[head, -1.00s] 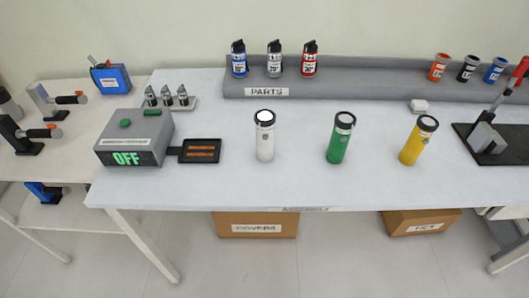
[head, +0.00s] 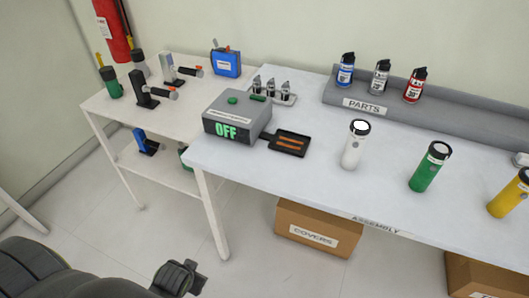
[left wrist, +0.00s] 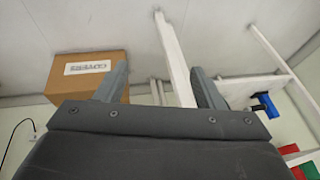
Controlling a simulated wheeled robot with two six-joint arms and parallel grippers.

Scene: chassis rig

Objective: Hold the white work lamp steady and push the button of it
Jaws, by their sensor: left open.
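The white work lamp (head: 353,150) stands upright on the table, right of the grey box with the green OFF display. Its round top is bright white with a dark rim. A small mark shows on its side, too small to identify surely as the button. My left arm comes in at the bottom left of the head view, far from the lamp and below table height. In the left wrist view my left gripper (left wrist: 158,72) is open, with nothing between its fingers. The lamp does not show there. My right gripper is in neither view.
A green lamp (head: 430,167) and a yellow lamp (head: 510,193) stand right of the white one. The OFF box (head: 236,117) and its dark tray (head: 289,143) are to its left. A cardboard box (head: 305,232) sits under the table; the tabletop around the white lamp is clear.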

